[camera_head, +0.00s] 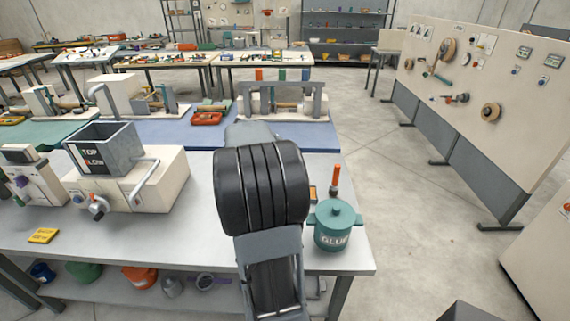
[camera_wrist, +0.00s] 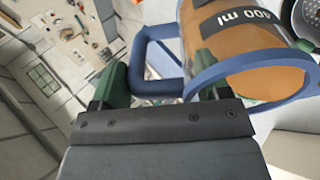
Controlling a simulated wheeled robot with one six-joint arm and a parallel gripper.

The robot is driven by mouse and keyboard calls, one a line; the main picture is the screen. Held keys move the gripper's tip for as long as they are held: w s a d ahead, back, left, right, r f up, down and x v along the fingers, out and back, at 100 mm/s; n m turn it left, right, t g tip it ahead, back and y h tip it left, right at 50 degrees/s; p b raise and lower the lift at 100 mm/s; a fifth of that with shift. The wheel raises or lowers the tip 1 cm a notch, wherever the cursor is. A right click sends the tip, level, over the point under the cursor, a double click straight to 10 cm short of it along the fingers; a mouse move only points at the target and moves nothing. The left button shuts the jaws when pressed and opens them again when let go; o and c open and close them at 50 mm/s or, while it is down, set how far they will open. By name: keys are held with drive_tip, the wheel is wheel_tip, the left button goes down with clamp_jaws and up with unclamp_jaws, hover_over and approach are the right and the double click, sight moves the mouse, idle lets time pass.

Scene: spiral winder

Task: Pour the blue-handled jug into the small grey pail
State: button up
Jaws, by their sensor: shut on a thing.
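The jug (camera_wrist: 228,45) shows in the wrist view, with a blue handle (camera_wrist: 143,62), a blue ring-shaped rim, a "400 ml" mark and orange-brown contents. My gripper (camera_wrist: 160,75) is shut on the blue handle, one green finger on each side of it. The jug looks tilted in this view; its true lean is hard to tell.
A teal glue pot (camera_head: 335,232) stands at the bench's right end, close to my arm. A machine with a grey hopper (camera_head: 103,148) stands at left on the grey bench (camera_head: 150,232). A yellow block (camera_head: 43,236) lies near the front. Open floor lies to the right.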

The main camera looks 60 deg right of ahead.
drive_tip(key=shift+w+a+f+g+h+b, duration=0.1)
drive_tip(key=shift+w+a+g+h+b, duration=0.3)
drive_tip(key=shift+b, duration=0.65)
drive_tip(key=shift+a+f+g+h+b, duration=0.15)
drive_tip(key=shift+a+h+b, duration=0.2)
drive_tip(key=shift+h+b, duration=0.6)
drive_tip(key=shift+w+a+f+g+h+b, duration=0.1)
drive_tip(key=shift+w+a+g+h+b, duration=0.25)
drive_tip(key=shift+b, duration=0.8)
drive_tip(key=a+h+b, duration=0.1)
drive_tip(key=b, duration=0.1)
drive_tip(key=a+f+g+h+b, duration=0.1)
drive_tip(key=b, duration=0.2)
drive_tip(key=w+a+h+b, duration=0.1)
drive_tip(key=b, duration=0.2)
drive_tip(key=shift+f, duration=0.4)
drive_tip(key=shift+w+a+f+n+g+h+b, duration=0.1)
drive_tip(key=shift+w+a+n+g+h+b, duration=0.15)
drive_tip(key=shift+a+h+b, duration=0.45)
drive_tip(key=shift+w+a+f+n+g+h+b, duration=0.1)
drive_tip(key=shift+w+a+n+g+h+b, duration=0.2)
drive_tip(key=shift+b, duration=0.8)
drive_tip(key=shift+r, duration=0.1)
drive_tip(key=shift+w+a+h+b, duration=0.1)
drive_tip(key=shift+h+b, duration=0.2)
